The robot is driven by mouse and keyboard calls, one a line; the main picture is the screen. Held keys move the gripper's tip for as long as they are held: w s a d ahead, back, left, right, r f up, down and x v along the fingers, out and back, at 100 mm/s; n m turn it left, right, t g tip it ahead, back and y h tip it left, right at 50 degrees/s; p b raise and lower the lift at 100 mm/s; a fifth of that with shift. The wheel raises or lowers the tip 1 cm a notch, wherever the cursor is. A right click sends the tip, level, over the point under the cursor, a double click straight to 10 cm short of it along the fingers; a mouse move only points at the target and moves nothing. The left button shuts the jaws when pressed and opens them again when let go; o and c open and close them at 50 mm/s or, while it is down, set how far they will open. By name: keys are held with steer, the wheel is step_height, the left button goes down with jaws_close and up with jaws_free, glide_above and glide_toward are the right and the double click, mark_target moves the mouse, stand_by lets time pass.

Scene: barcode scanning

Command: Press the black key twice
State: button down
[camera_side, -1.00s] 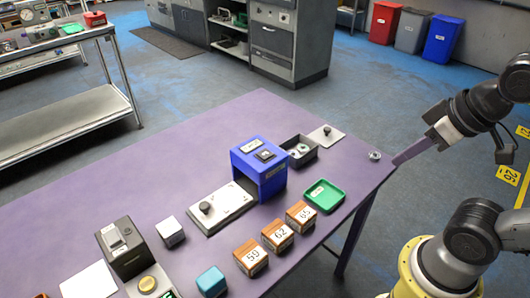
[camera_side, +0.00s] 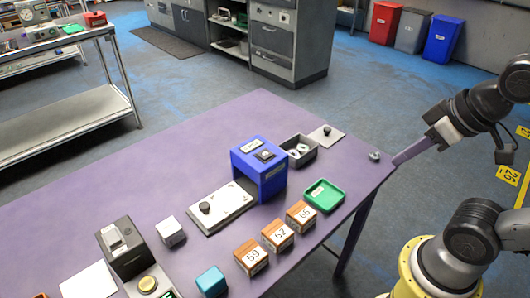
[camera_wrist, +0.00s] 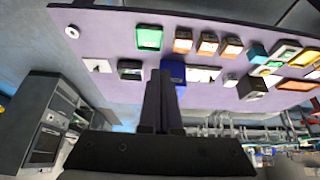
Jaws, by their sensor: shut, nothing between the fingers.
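A blue box-shaped scanner (camera_side: 259,173) stands on the purple table with an opening on its front side. A small black key (camera_side: 264,154) sits on its top face on a pale base. In the wrist view the scanner (camera_wrist: 173,71) is partly hidden behind my fingers, and I cannot make out the key there. My gripper (camera_side: 397,162) is at the table's right corner, well apart from the scanner. Its two fingers (camera_wrist: 160,72) are together and hold nothing.
Beside the scanner are a white plate with a black knob (camera_side: 204,207), a dark bin (camera_side: 298,151) with pale items, and a green tray (camera_side: 324,195). Numbered brown boxes (camera_side: 277,235) line the front edge. A black device (camera_side: 122,248) stands left. The table's back left is clear.

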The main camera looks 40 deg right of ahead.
stand_by(0.4)
steer(key=w+a+r+n+t, duration=0.1)
steer(key=w+r+n+t, duration=0.2)
steer(key=w+r+n, duration=0.3)
steer(key=n+y, duration=0.2)
steer(key=n, duration=0.3)
glide_above(269, 155)
step_height(269, 155, down, 9)
steer(key=shift+d, duration=0.1)
steer(key=shift+f, duration=4.25)
